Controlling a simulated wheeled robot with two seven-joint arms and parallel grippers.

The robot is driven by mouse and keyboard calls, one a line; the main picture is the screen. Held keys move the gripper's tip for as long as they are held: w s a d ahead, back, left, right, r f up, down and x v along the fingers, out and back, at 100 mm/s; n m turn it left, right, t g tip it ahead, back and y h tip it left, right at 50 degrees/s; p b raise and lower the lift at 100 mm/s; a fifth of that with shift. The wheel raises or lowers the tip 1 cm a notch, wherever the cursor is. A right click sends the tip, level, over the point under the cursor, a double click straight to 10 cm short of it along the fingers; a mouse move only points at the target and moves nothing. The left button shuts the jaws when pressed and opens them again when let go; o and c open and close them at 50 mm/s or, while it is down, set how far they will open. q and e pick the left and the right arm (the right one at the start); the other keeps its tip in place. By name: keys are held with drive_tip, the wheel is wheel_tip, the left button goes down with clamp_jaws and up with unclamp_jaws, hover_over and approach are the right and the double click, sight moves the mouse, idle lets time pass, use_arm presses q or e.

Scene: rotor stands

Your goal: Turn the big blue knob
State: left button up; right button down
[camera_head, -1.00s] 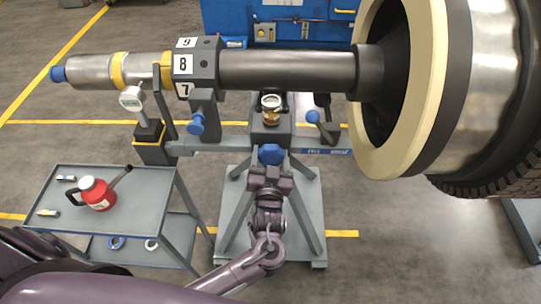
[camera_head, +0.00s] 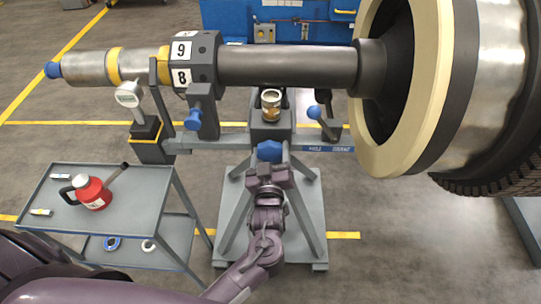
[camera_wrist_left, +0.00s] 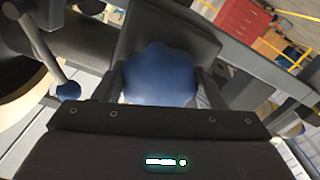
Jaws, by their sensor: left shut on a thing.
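The big blue knob (camera_head: 269,151) is lobed and faces me on the front of the dark block at the middle of the grey stand (camera_head: 309,215). My left gripper (camera_head: 269,162) is shut on it, with the arm reaching up from below. In the left wrist view the knob (camera_wrist_left: 160,75) sits between the two dark fingers, one on each side of it, and its lower edge is hidden by the gripper body. A brass cylinder (camera_head: 271,105) stands on the block above the knob. My right gripper is not in view.
A long shaft (camera_head: 288,67) with a numbered collar (camera_head: 203,62) and a big wheel (camera_head: 435,90) spans above. Smaller blue knobs (camera_head: 193,120) (camera_head: 314,112) flank the block. A dial gauge (camera_head: 128,95) stands left. A grey cart (camera_head: 145,190) carries a red can (camera_head: 92,192).

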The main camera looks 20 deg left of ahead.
use_arm(q)
drive_tip(key=shift+n+b, duration=0.4)
drive_tip(key=shift+n, duration=0.7)
drive_tip(key=shift+n, duration=0.3)
drive_tip(key=o, duration=1)
drive_tip(key=shift+s+d, duration=0.1)
drive_tip(key=shift+s, duration=0.15)
drive_tip(key=b+v, duration=0.1)
drive_tip(key=v, duration=0.6)
